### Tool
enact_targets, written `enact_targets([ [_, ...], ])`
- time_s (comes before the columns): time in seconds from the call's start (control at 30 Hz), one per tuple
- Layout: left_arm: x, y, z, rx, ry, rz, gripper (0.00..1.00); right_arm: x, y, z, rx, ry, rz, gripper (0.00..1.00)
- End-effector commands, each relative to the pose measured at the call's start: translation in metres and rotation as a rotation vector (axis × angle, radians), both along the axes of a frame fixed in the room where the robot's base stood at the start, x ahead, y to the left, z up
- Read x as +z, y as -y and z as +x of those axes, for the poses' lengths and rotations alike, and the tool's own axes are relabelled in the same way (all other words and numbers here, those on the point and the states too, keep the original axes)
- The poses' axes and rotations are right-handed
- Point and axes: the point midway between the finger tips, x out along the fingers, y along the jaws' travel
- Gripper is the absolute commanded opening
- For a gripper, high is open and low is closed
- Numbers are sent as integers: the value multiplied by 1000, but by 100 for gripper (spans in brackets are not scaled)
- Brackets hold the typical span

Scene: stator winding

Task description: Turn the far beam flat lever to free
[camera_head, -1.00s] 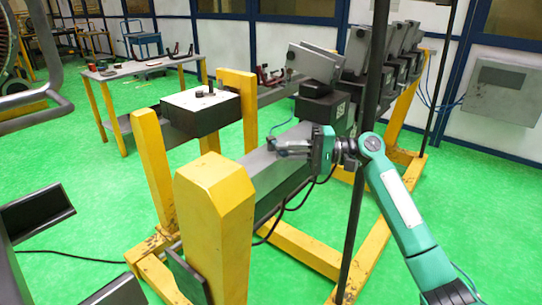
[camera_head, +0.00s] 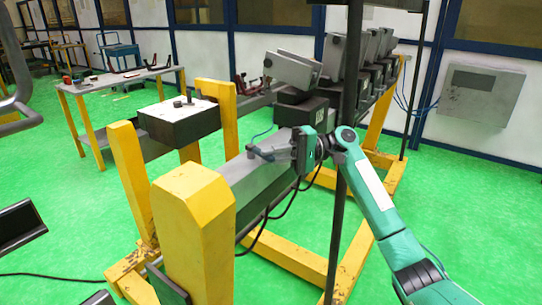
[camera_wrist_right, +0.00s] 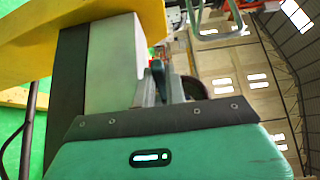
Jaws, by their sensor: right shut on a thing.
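My right gripper (camera_head: 254,152) is over the grey beam (camera_head: 262,182) that runs back from the near yellow post. Its fingers point left in the head view. In the right wrist view its fingers (camera_wrist_right: 160,88) are closed around a small dark teal piece (camera_wrist_right: 158,72), which looks like the flat lever. The fingers hide most of the lever in the head view, so its angle cannot be read. The light side of a beam (camera_wrist_right: 112,65) shows close beside the fingers in the wrist view. My left gripper is not in view.
A yellow post (camera_head: 193,225) stands in front of the beam. A dark upright pole (camera_head: 346,200) crosses my right forearm in the picture. Dark boxes (camera_head: 302,115) with tilted grey plates stand behind the gripper. A white-topped black box (camera_head: 180,122) is at left. Black cables hang below the beam.

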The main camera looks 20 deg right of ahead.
Motion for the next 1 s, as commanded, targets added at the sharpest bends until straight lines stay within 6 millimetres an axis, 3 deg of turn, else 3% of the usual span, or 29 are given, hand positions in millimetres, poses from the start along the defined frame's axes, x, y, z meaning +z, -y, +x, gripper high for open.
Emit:
enact_targets([
  [0.03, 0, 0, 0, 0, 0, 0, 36, -1, 0, 0, 0, -1, -1, 0],
  [0.07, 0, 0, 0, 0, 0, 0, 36, -1, 0, 0, 0, -1, -1, 14],
  [0.1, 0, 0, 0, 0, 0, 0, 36, -1, 0, 0, 0, -1, -1, 22],
  [0.4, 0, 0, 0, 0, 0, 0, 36, 0, 1, 0, -1, 0, 0, 22],
  [0.53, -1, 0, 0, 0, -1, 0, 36, -1, 11, 0, -1, -1, -1, 22],
  [1.0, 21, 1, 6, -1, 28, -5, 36, -1, 110, -2, -3, -2, 0, 22],
])
